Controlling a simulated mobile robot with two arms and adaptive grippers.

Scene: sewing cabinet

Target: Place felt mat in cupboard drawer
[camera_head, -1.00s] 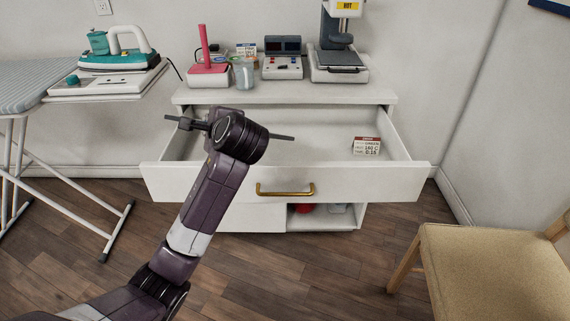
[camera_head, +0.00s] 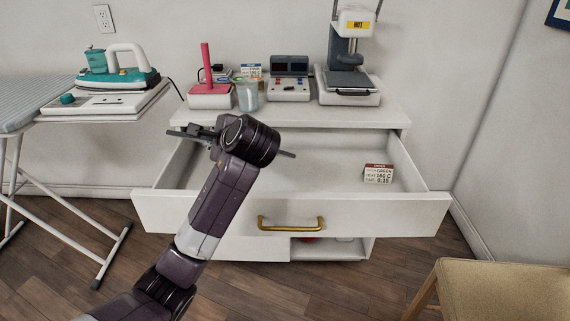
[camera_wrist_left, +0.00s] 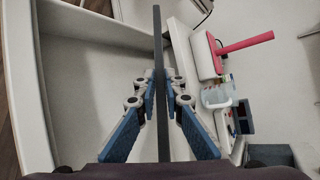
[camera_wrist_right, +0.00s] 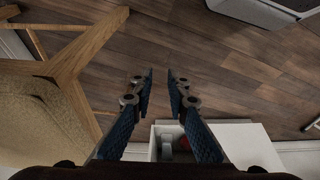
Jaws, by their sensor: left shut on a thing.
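The felt mat (camera_wrist_left: 158,35) is a thin dark grey sheet, seen edge-on in the left wrist view. My left gripper (camera_wrist_left: 158,85) is shut on it, with a finger on each side. In the head view the left gripper (camera_head: 208,133) is over the left part of the drawer; the mat shows as thin dark strips on either side of the wrist, mostly hidden. The white cupboard drawer (camera_head: 375,214) is pulled open, with a brass handle (camera_head: 291,223). My right gripper (camera_wrist_right: 161,82) shows only in its wrist view, open and empty above the floor.
A small printed card (camera_head: 378,174) stands in the drawer's right part; the middle is clear. The cabinet top (camera_head: 300,114) holds a pink spool stand, a cup, a control box and a heat press. An ironing board (camera_head: 60,116) is left, a chair (camera_head: 500,285) right.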

